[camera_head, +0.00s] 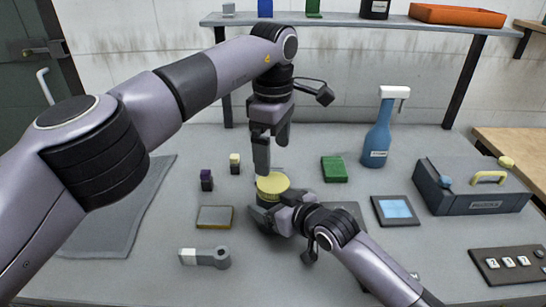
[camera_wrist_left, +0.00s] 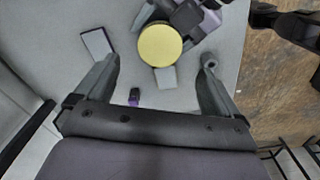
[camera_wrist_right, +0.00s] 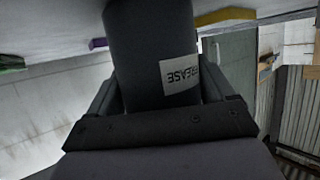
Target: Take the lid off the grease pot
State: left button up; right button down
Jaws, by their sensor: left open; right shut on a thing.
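The grease pot (camera_head: 268,199) is a dark cylinder with a round yellow lid (camera_head: 273,183) on top. In the right wrist view the pot (camera_wrist_right: 140,50) fills the space between the fingers, and its white GREASE label appears upside down. My right gripper (camera_head: 272,214) is shut on the pot's body from the front right. My left gripper (camera_head: 272,154) points down just above the lid, open and empty. In the left wrist view the lid (camera_wrist_left: 160,45) lies between and a little beyond the spread fingertips. I cannot tell whether a finger touches it.
A blue bottle (camera_head: 377,135), a green block (camera_head: 334,168), a screen panel (camera_head: 396,210) and a grey toolbox (camera_head: 470,197) stand to the right. A tan-topped block (camera_head: 214,217), a metal piece (camera_head: 205,258) and two small blocks (camera_head: 206,180) lie left. The front middle is mostly clear.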

aim_at(273, 182)
pick_arm(q)
jog(key=shift+f, duration=3.9)
jog(key=c, duration=1.1)
jog(key=o, duration=1.2)
jog(key=shift+c, duration=0.2)
jog(key=shift+r, duration=2.3)
pick_arm(e)
grip_release()
